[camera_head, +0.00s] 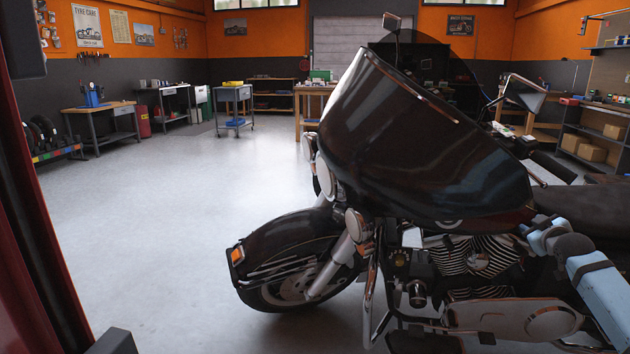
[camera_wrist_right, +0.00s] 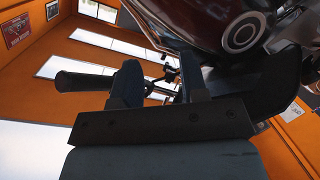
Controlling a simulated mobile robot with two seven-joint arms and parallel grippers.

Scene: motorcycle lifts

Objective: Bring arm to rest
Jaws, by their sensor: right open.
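My right arm, pale blue and grey, comes in at the lower right of the head view and ends beside the black motorcycle (camera_head: 430,140), over its engine. Its fingers cannot be made out clearly there. In the right wrist view my right gripper (camera_wrist_right: 205,76) is open, its dark fingers standing apart with nothing held between them. A dark, glossy part of the motorcycle (camera_wrist_right: 195,20) fills the top of that view, close above the fingers. My left gripper is not in view.
A black handlebar grip (camera_wrist_right: 85,82) is left of my right fingers in the wrist view. The motorcycle's front wheel (camera_head: 290,285) points left. The grey floor (camera_head: 170,220) is open to the left. Workbenches (camera_head: 103,110) and shelving (camera_head: 595,145) line the walls.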

